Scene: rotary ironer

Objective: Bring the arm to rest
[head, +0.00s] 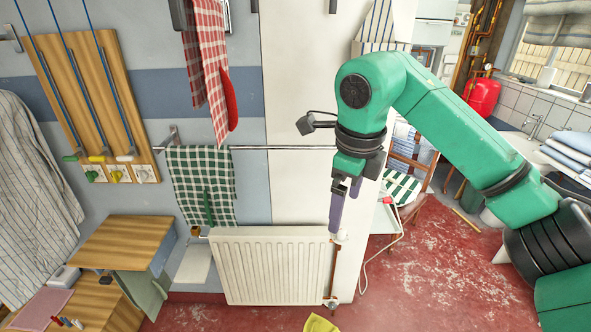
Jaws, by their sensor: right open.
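My right arm, green with black joints, comes in from the right edge and bends down at the wrist. My right gripper (341,205) points downward in front of the white wall's corner, at the right end of the radiator (272,266). Its fingers are open, and I see nothing held between them. The fingertips show just above the radiator's valve; I cannot tell whether they touch it. My left gripper is not in view.
A rail (262,148) with a green checked cloth (201,180) runs above the radiator. A chair (405,185) is behind my arm. A yellow cloth (320,323) lies at the bottom. Red floor (437,262) is open at right.

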